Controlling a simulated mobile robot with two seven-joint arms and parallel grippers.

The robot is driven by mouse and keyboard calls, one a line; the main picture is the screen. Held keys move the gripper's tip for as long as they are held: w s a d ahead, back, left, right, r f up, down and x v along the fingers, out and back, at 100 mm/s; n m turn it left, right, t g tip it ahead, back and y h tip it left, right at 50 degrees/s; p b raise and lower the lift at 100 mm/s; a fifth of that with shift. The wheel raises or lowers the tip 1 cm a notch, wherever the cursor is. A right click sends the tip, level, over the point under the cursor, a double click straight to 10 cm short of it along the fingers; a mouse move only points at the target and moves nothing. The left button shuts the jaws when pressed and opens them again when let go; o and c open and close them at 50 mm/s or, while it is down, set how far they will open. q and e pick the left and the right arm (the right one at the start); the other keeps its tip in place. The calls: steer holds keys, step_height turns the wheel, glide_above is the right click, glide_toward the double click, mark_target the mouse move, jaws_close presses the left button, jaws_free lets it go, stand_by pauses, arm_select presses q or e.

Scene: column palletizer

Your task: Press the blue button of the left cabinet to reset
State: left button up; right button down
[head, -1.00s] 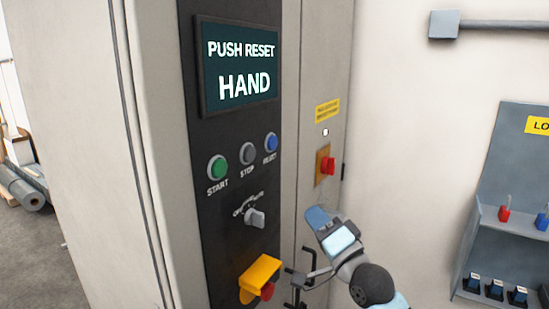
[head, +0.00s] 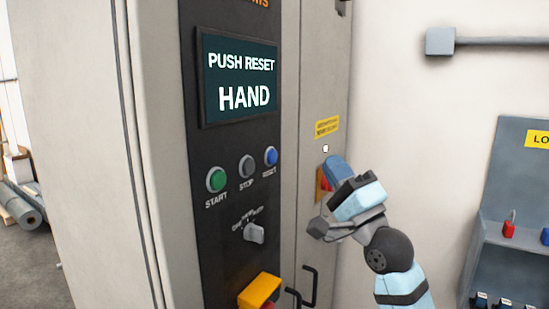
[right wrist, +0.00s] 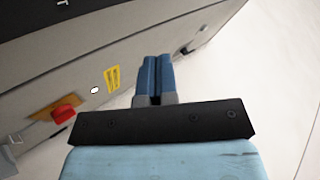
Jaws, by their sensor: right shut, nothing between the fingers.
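The blue reset button (head: 270,157) sits on the cabinet's black panel (head: 225,145), to the right of the grey stop button (head: 246,166) and the green start button (head: 216,179). The screen (head: 240,80) above reads "PUSH RESET HAND". My right gripper (head: 333,166) is shut and empty, to the right of the blue button and apart from it, in front of the red switch on the side section. In the right wrist view its blue fingers (right wrist: 154,78) lie together, touching nothing I can make out. My left gripper is out of view.
A selector knob (head: 254,232) and a yellow-covered red switch (head: 258,290) sit lower on the panel. A black handle (head: 309,287) sticks out beside them. A red switch (right wrist: 64,114) shows in the wrist view. A grey lockout board (head: 515,200) hangs at right.

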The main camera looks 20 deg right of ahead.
steer(key=w+a, duration=0.5)
steer(key=w, duration=0.1)
steer(key=shift+w, duration=0.25)
steer(key=shift+a, duration=0.1)
stand_by(1.9)
steer(key=shift+w+a+p, duration=0.25)
steer(key=shift+w+p, duration=0.05)
steer(key=shift+w, duration=0.05)
steer(key=shift+w+a, duration=0.2)
steer(key=shift+w, duration=0.05)
stand_by(0.7)
steer(key=shift+s+d, duration=0.1)
steer(key=shift+s+d+p, duration=0.3)
steer(key=shift+s+d, duration=0.1)
steer(key=shift+s, duration=0.1)
stand_by(0.3)
steer(key=shift+s+d+p, duration=0.15)
steer(key=shift+s+d, duration=0.6)
steer(key=shift+s, duration=0.25)
steer(key=shift+s+d+p, duration=0.15)
steer(key=shift+s+d, duration=0.6)
steer(key=shift+s, duration=0.25)
